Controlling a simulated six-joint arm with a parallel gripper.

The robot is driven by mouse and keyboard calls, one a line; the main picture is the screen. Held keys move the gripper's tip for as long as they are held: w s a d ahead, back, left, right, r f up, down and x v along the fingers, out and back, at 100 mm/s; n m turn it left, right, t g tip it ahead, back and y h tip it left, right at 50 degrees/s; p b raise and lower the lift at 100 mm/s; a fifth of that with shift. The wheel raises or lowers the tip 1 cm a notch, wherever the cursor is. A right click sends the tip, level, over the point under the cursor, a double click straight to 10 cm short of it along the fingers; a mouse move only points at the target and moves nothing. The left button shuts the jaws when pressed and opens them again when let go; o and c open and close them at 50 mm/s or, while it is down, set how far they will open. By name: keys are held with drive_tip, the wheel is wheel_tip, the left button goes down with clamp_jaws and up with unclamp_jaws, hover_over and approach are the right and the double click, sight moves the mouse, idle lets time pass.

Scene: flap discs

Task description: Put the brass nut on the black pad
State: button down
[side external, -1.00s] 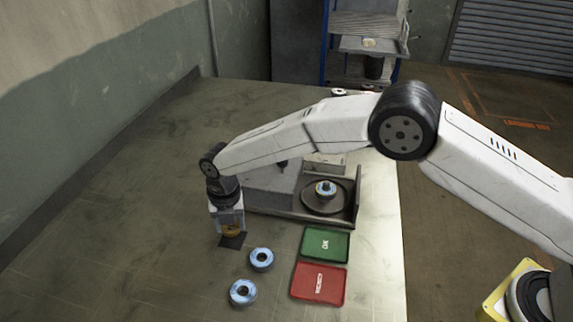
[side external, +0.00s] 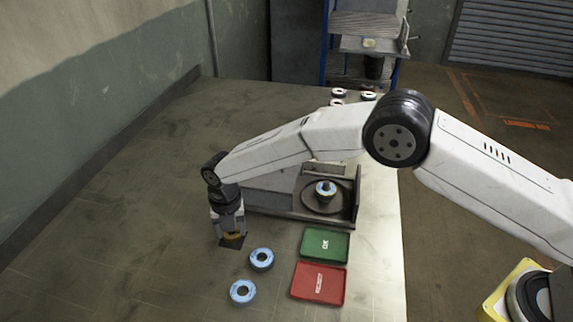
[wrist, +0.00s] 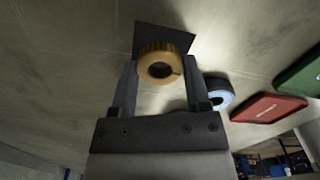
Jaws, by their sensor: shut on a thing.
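The brass nut (wrist: 160,66) is a gold ring with a ridged rim. It sits between the two fingers of my gripper (wrist: 160,72), which is shut on it. In the side view the nut (side external: 233,236) is at the bottom of my gripper (side external: 231,232), over the black pad (side external: 229,245). The black pad is a thin dark square on the table, and it shows behind the nut in the wrist view (wrist: 150,31). The nut is at or just above the pad; I cannot tell whether they touch.
Two blue flap discs (side external: 262,259) (side external: 243,292) lie in front of the pad. A green OK tray (side external: 325,245) and a red tray (side external: 318,284) are to their right. A grey fixture (side external: 270,205) with a disc on its round plate (side external: 326,190) stands behind. The left of the table is clear.

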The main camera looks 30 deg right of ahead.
drive_tip(key=shift+f, duration=0.45)
idle(0.3)
unclamp_jaws()
drive_tip(key=shift+r, duration=3.5)
